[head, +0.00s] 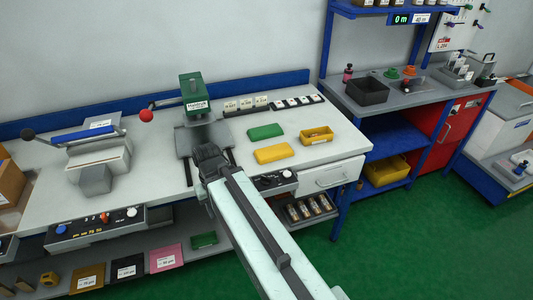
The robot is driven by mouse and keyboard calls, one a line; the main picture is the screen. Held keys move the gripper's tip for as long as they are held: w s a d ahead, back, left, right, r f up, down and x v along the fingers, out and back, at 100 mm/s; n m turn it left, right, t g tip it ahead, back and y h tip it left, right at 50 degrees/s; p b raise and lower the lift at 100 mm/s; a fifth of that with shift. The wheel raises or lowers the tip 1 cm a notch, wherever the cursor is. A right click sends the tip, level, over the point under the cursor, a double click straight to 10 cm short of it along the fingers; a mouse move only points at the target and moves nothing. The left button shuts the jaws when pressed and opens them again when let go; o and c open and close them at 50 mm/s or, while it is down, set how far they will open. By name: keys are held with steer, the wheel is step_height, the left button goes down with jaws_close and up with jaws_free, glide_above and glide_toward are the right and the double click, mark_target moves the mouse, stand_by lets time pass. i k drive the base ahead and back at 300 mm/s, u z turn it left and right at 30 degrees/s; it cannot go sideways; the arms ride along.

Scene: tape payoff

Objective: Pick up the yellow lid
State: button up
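The yellow lid (274,153), a flat rounded slab, lies on the white bench top right of the middle. A similar green lid (265,132) lies just behind it. An open yellow box (317,135) stands to the right of both lids. My gripper (207,153) is dark and sits to the left of the yellow lid, apart from it, in front of the green-headed press. Its fingers are small and partly hidden by my arm, so their opening cannot be made out.
The press (195,97) with a red-knobbed lever stands behind my gripper. Rows of small labelled blocks (247,104) lie behind the lids. A heat-sealer-like device (95,160) stands at left.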

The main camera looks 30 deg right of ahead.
mark_target(268, 154)
steer(key=u, duration=1.6)
steer(key=k, duration=0.7)
steer(key=z, duration=0.25)
steer(key=i, duration=1)
steer(key=z, duration=0.05)
